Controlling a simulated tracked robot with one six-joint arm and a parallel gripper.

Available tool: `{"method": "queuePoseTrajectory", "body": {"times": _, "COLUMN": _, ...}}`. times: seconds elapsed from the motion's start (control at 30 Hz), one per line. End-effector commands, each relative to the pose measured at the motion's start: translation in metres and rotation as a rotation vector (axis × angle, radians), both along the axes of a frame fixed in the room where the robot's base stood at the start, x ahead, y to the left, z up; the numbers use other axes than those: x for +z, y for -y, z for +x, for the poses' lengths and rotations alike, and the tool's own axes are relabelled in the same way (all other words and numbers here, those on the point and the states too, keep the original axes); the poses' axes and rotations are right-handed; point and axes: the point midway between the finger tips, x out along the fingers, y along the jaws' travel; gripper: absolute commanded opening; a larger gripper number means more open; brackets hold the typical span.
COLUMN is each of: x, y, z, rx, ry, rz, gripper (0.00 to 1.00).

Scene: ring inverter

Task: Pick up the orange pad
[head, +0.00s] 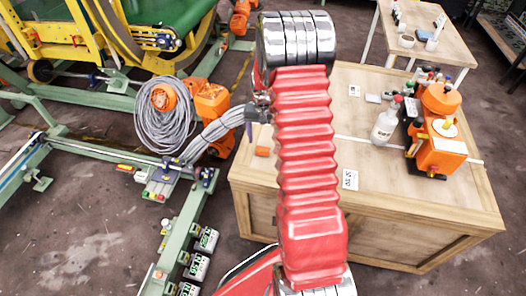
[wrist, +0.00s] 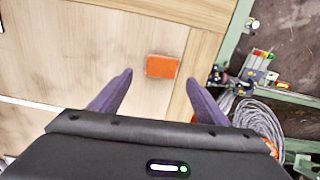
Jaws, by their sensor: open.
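The orange pad (wrist: 162,66) is a small flat orange rectangle lying on the wooden crate top near its edge. In the head view the orange pad (head: 263,151) shows just left of my red arm, near the crate's left edge. My gripper (wrist: 160,82) has two purple fingers spread wide apart, with nothing between them. In the wrist view the pad lies ahead of the fingertips, between their lines and a little nearer the right finger. In the head view my gripper (head: 250,128) shows only in part beside the arm, above the pad.
The wooden crate (head: 400,225) also carries a white bottle (head: 386,121), an orange machine (head: 437,145) and small white cards. Left of it are coiled grey cable (head: 167,116) and a green frame (head: 185,240). The crate top around the pad is clear.

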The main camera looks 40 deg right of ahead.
Motion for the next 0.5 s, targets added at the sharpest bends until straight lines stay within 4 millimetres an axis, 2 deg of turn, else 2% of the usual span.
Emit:
{"method": "queuePoseTrajectory", "body": {"times": 0.23, "x": -0.033, "y": -0.003, "z": 0.000, "rx": 0.001, "ry": -0.002, "rz": 0.001, "gripper": 0.69}}
{"method": "queuePoseTrajectory", "body": {"times": 0.5, "x": -0.038, "y": -0.003, "z": 0.000, "rx": 0.002, "ry": 0.000, "rz": 0.000, "gripper": 0.69}}
